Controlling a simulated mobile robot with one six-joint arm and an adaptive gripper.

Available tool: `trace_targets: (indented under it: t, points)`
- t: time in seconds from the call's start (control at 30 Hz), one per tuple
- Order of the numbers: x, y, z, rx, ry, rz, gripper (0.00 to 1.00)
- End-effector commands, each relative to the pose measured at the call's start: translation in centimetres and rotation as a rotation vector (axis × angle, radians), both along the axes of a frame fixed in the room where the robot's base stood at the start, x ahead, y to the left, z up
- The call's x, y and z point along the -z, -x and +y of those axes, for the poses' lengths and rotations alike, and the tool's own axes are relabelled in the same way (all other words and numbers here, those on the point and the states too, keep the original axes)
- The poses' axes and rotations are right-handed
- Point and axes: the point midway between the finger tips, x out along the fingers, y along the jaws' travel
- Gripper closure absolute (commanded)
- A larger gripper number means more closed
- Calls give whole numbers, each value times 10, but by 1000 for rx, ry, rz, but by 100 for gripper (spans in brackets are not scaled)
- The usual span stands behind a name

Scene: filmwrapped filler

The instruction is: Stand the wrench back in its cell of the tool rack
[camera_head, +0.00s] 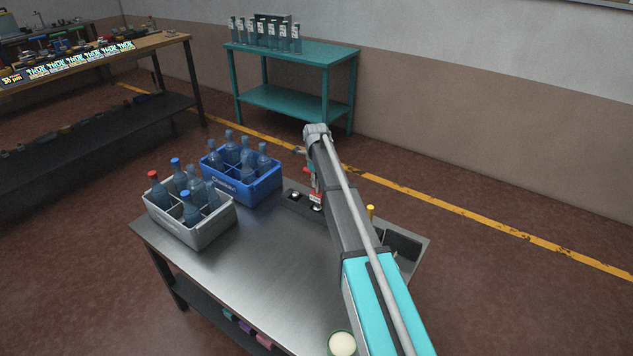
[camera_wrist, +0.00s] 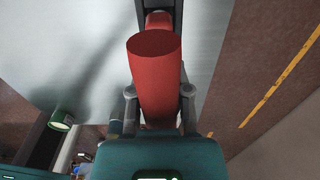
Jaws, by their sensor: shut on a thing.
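My gripper (camera_wrist: 159,108) has its two grey fingers on either side of a thick red handle (camera_wrist: 154,70), which I take to be the wrench's. The handle's flat round end faces the wrist camera, and the rest of the tool is hidden below it. A dark rack-like piece (camera_head: 291,195) lies on the metal table left of my arm, with small light round parts on it. My arm covers much of this area in the head view, so the wrench's cell cannot be made out.
On the table (camera_head: 255,262) stand a grey crate (camera_head: 205,236) and a blue crate (camera_head: 262,191), both with bottles. A dark tray-like piece (camera_head: 404,243) and a yellow-topped item (camera_head: 370,211) are right of my arm. A green-rimmed cup (camera_head: 342,343) is at the front. The table's middle is clear.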

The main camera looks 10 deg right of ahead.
Motion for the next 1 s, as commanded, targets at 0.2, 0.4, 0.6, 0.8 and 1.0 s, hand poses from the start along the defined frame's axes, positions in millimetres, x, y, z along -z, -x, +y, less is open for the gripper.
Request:
trace_targets:
  t: [0.2, 0.4, 0.6, 0.8, 1.0]
  points:
    - [5, 0, 0, 0, 0, 0, 100]
    - [8, 0, 0, 0, 0, 0, 100]
    - [12, 0, 0, 0, 0, 0, 100]
    - [13, 0, 0, 0, 0, 0, 66]
    - [13, 0, 0, 0, 0, 0, 35]
